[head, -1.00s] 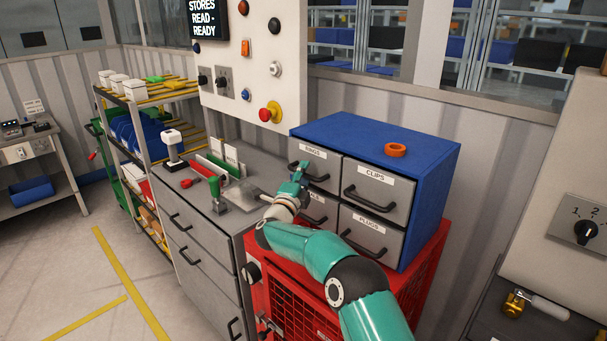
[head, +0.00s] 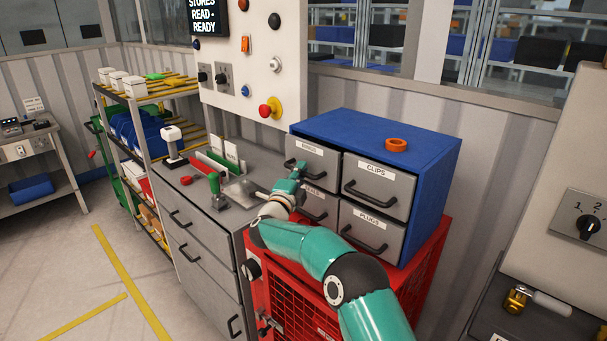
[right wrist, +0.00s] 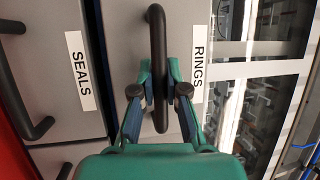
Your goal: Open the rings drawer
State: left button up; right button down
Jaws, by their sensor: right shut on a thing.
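The grey rings drawer (head: 319,165) is the upper left one in the blue cabinet (head: 432,190). Its front seems to stand out slightly from the cabinet, though the gap is hard to judge. Its black bar handle (right wrist: 157,40) runs upright in the right wrist view, beside the RINGS label (right wrist: 198,75). My right gripper (head: 299,167) is at this drawer front. In the right wrist view, its fingers (right wrist: 159,92) lie on both sides of the handle, shut on it. The gripper hides part of the handle in the head view. My left gripper is out of view.
The seals drawer (right wrist: 55,90) is below, with the clips (head: 379,188) and plugs (head: 370,228) drawers to the right. An orange ring (head: 396,145) lies on the cabinet. A green-handled tool (head: 216,190) stands on the grey bench to the left.

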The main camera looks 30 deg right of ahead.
jog(key=s+a+b, duration=0.2)
jog(key=a+b, duration=0.2)
jog(key=a, duration=0.3)
jog(key=s+a+b, duration=0.3)
jog(key=a+b, duration=0.1)
jog(key=a, duration=0.3)
jog(key=shift+a+f, duration=0.2)
jog(key=shift+f, duration=0.1)
jog(key=c, duration=1.2)
grip_release()
jog(key=shift+d, duration=0.1)
jog(key=shift+r, duration=0.15)
jog(key=v, duration=1.2)
